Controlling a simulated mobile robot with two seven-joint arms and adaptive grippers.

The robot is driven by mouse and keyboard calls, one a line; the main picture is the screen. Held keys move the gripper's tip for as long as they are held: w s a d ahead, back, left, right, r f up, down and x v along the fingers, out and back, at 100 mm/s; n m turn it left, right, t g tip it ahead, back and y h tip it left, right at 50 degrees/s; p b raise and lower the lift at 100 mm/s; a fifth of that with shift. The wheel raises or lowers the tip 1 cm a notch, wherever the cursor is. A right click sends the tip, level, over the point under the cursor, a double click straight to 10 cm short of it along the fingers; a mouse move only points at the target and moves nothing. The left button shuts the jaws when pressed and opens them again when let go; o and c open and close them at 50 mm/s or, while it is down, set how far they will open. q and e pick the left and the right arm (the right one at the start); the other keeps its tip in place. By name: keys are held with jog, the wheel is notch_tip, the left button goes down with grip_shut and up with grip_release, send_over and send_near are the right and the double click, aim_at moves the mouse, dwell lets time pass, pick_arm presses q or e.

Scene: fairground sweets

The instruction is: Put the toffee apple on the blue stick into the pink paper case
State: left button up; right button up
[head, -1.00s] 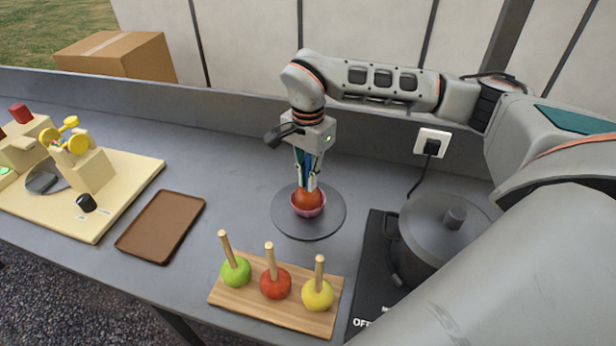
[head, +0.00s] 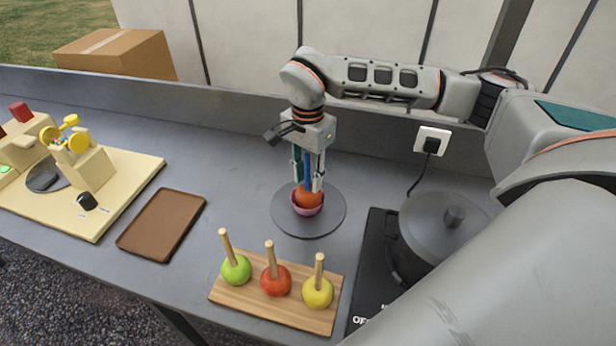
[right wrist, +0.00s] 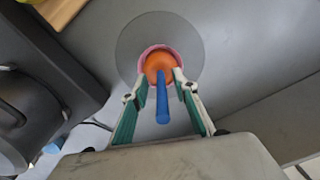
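The toffee apple (head: 308,196) is orange-red and sits in the pink paper case (head: 308,211), with its blue stick (head: 307,165) pointing up. In the right wrist view the apple (right wrist: 159,66) lies inside the pink rim (right wrist: 145,55), and the blue stick (right wrist: 162,98) stands between the fingers. My right gripper (head: 308,186) is just above the case, its fingers spread apart on either side of the stick, not closed on it. In the right wrist view its fingertips (right wrist: 159,80) are at the apple's edge. My left gripper is not in view.
The case stands on a round grey disc (head: 285,222). In front is a wooden board (head: 240,300) with green, red and yellow apples on plain sticks. A lidded pot (head: 430,235) is at right, a brown tray (head: 160,225) at left. Counter between tray and disc is clear.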

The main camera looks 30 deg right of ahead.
notch_tip(320, 180, up, 12)
jog(key=shift+f, duration=0.2)
